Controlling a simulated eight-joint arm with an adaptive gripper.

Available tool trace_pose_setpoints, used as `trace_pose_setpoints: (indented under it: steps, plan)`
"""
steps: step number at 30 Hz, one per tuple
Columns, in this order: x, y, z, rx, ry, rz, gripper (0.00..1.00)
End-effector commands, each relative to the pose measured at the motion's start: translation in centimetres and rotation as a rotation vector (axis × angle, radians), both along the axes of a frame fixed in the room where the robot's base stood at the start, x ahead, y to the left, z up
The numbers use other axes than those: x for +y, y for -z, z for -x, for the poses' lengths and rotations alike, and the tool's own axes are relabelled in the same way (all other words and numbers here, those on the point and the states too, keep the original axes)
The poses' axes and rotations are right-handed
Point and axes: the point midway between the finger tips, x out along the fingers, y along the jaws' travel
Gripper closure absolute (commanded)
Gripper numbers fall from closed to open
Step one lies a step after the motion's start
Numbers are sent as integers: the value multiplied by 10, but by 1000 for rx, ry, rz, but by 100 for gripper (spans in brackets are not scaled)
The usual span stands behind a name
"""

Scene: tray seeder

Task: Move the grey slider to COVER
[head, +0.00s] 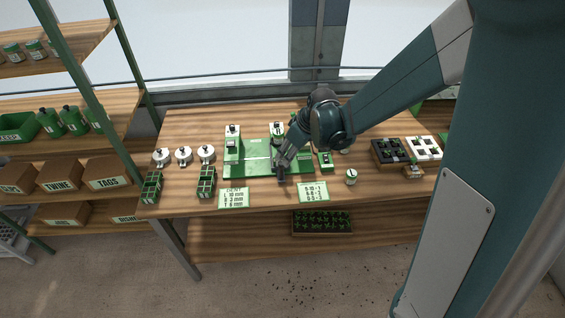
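The green tray seeder (240,169) stands on the wooden table, with two white-topped uprights (233,131) along its back side. My gripper (281,173) points down at the seeder's front edge, right of its middle. Its fingers are small and dark here, and I cannot tell whether they are open or shut, or touching anything. I cannot make out the grey slider or the COVER mark for sure; my gripper and wrist hide part of the seeder's right half.
White-lidded pots (184,155) and green cell trays (206,182) stand left of the seeder. Two cards (234,198) lie along the front edge. Bare wood lies at the back left.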

Motion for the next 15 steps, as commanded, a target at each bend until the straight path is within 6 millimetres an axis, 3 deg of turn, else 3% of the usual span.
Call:
trace_pose_setpoints:
  steps: [15]
  plan:
    - [1, 5, -1, 0, 0, 0, 71]
